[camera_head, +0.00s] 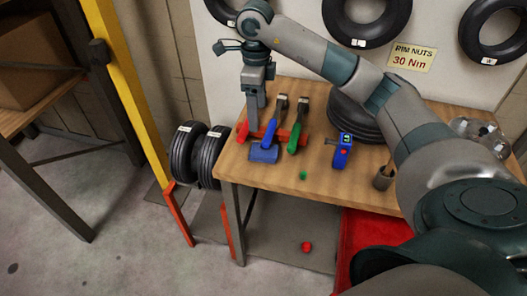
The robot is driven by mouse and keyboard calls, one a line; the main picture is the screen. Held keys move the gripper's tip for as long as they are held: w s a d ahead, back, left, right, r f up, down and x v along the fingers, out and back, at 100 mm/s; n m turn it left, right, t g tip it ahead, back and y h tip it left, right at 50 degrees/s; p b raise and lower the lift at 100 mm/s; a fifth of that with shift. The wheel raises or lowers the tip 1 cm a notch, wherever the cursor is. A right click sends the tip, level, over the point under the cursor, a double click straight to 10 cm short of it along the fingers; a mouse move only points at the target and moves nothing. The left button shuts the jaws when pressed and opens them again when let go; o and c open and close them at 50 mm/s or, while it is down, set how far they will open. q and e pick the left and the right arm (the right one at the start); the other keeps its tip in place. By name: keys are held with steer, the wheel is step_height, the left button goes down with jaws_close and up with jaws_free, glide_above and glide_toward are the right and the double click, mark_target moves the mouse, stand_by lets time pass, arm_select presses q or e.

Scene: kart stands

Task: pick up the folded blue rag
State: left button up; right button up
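A small flat blue piece, which looks like the folded blue rag (263,154), lies near the front left edge of the wooden workbench (320,180). It sits just in front of a blue-handled tool (271,131) and seems to touch it or lie very close. My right gripper (255,128) hangs pointing down over the back left of the bench, behind and slightly left of the rag. Its fingers appear as one grey strip, so I cannot tell whether they are open or shut. My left gripper is not in view.
A green-handled tool (297,134) and a red holder (243,131) are beside the blue-handled tool. A blue gauge (342,152), stacked tyres (352,118) and a cup (383,178) stand to the right. A green bit (303,175) lies in front. A yellow post (130,95) rises at left.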

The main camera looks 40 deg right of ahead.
steer(key=p, duration=0.4)
glide_above(257, 149)
steer(key=f, duration=0.9)
steer(key=shift+s, duration=0.3)
steer(key=shift+f, duration=0.5)
steer(key=shift+w+f+p, duration=0.15)
steer(key=shift+f+p, duration=0.6)
steer(key=shift+p, duration=0.15)
step_height(257, 149, down, 3)
steer(key=shift+w+d+r+p, duration=0.1)
steer(key=shift+p, duration=0.65)
steer(key=shift+f, duration=0.45)
steer(key=shift+c, duration=0.4)
steer(key=c, duration=1)
